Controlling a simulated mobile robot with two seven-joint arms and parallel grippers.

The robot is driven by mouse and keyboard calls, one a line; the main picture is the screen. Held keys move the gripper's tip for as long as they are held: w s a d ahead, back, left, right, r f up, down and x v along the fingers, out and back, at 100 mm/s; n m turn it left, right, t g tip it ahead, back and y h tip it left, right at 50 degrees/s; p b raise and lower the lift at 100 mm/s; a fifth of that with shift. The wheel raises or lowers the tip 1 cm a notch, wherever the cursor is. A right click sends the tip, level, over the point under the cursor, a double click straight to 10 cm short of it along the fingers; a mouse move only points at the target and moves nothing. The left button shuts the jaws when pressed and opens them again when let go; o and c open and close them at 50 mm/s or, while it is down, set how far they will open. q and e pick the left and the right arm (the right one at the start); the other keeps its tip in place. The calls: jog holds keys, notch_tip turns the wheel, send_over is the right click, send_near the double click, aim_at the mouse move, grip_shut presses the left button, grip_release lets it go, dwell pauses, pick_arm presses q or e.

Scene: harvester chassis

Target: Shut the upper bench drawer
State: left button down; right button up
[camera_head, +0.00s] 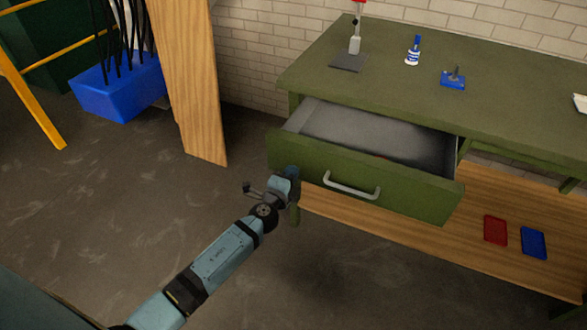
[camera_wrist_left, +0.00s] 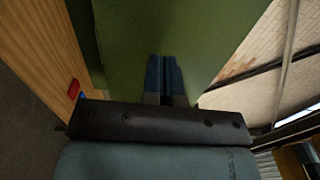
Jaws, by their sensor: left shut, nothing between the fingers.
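The upper bench drawer (camera_head: 410,188) is green with a grey inside and a pale bar handle (camera_head: 351,185). In the head view it stands pulled out from the green bench (camera_head: 470,75). My left gripper (camera_head: 292,172) is at the left part of the drawer front, left of the handle. In the left wrist view its fingers (camera_wrist_left: 165,75) are together with nothing between them, and the green drawer front (camera_wrist_left: 165,30) fills the view ahead. I cannot tell whether the fingertips touch it. My right gripper is not in view.
On the bench top stand a lamp-like stand (camera_head: 355,45), a blue-and-white bottle (camera_head: 413,50) and a blue block (camera_head: 453,80). Red and blue trays (camera_head: 495,230) lie on the lower wooden shelf. A wooden panel (camera_head: 190,80) stands left of the bench. The floor in front is clear.

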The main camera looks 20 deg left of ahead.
pick_arm(q)
jog(key=shift+w, duration=0.75)
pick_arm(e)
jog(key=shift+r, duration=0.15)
